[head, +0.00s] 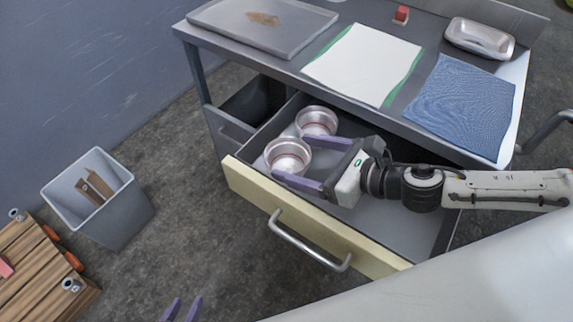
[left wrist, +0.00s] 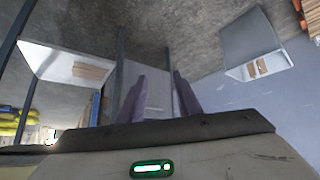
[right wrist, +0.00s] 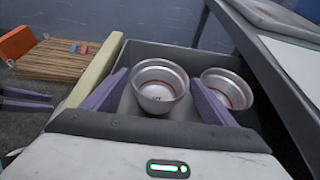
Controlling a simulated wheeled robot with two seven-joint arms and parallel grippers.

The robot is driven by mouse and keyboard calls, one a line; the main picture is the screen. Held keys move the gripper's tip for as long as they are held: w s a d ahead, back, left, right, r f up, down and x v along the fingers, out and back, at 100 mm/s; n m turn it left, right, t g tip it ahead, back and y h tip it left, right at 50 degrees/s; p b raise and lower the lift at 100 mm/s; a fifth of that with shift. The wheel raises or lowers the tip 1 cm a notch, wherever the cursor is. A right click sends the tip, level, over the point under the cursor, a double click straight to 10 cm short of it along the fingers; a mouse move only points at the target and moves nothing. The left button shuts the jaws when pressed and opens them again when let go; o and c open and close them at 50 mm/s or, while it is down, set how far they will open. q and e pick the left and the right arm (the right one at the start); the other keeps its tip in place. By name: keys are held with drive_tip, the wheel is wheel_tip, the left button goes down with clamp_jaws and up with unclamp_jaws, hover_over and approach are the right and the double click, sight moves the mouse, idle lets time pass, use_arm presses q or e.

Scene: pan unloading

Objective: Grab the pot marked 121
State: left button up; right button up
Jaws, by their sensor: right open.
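Two round metal pots sit side by side in the open drawer (head: 405,222). The nearer pot (head: 288,157) also shows in the right wrist view (right wrist: 160,87), with a small dark mark inside that I cannot read. The farther pot (head: 317,121) is just beyond it, and in the right wrist view (right wrist: 228,88) it stands to the right. My right gripper (head: 290,160) is open, its purple fingers on either side of the nearer pot; I cannot tell whether they touch it. My left gripper (head: 184,308) is open and empty, over the floor away from the drawer.
A grey bin (head: 115,215) and a wooden pallet (head: 40,270) stand at left.

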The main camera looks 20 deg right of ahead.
sight(272, 155)
wheel_tip(272, 155, down, 2)
drive_tip(key=shift+f, duration=0.1)
drive_tip(key=shift+w+a, duration=0.3)
drive_tip(key=shift+w, duration=0.15)
drive_tip(key=shift+w+a+f, duration=0.1)
drive_tip(key=shift+w+a, duration=0.2)
drive_tip(key=shift+w, duration=0.05)
drive_tip(key=x, duration=0.5)
drive_tip(key=shift+w+a+f, duration=0.1)
drive_tip(key=shift+w+f, duration=0.05)
use_arm(q)
drive_tip(key=shift+w+d+r, duration=0.1)
drive_tip(key=shift+w+r, duration=0.15)
drive_tip(key=shift+w, duration=0.35)
drive_tip(key=shift+s+f, duration=0.15)
drive_tip(key=shift+s, duration=0.1)
use_arm(e)
drive_tip(key=c, duration=0.7)
